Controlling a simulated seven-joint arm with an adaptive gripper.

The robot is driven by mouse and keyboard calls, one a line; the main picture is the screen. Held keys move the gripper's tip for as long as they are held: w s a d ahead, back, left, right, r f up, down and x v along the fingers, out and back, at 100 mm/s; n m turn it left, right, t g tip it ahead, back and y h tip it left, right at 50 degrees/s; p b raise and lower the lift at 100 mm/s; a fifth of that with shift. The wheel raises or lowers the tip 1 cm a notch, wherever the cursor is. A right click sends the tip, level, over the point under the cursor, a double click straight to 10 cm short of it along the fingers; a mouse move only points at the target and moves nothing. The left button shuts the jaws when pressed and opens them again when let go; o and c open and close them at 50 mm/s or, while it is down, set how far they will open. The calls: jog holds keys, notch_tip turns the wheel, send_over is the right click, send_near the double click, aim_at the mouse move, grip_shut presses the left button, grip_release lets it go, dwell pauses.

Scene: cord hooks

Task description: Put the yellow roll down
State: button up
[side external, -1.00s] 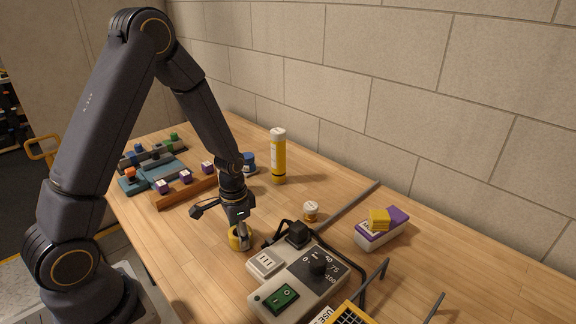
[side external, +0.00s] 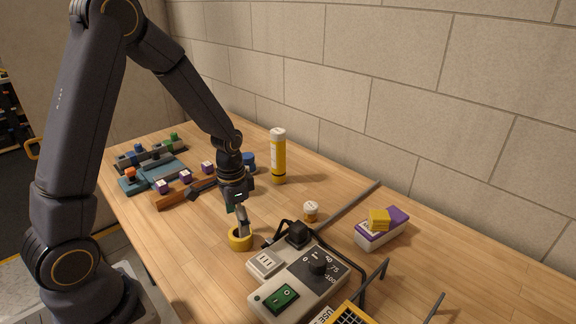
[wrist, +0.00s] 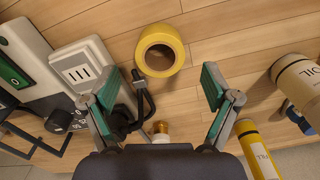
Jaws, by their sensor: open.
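The yellow roll (side external: 241,240) lies flat on the wooden table, left of the grey control box. In the wrist view the yellow roll (wrist: 161,50) shows its open ring, with bare wood visible through the middle. My gripper (side external: 241,226) is just above and behind the roll in the side view. In the wrist view my gripper (wrist: 157,82) has its two green-padded fingers spread wide, with nothing between the pads. The roll lies beyond the fingertips, apart from them.
The control box (side external: 300,275) with a black cord stands right of the roll. A yellow tube (side external: 278,158), a small orange-and-white jar (side external: 310,211) and a purple-topped box (side external: 383,228) stand farther back. A wooden rack (side external: 186,190) is at the left. Table in front of the roll is clear.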

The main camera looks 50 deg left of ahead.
jog(key=s+d+r+n+t, duration=0.1)
jog(key=s+d+r+t, duration=0.15)
jog(key=r, duration=1.25)
jog(key=s+d+r+n+t, duration=0.2)
jog(key=s+r, duration=0.4)
jog(key=s, duration=0.4)
jog(key=shift+d+r+t, duration=0.4)
jog(key=shift+d+t, duration=0.15)
jog(key=shift+d, duration=0.25)
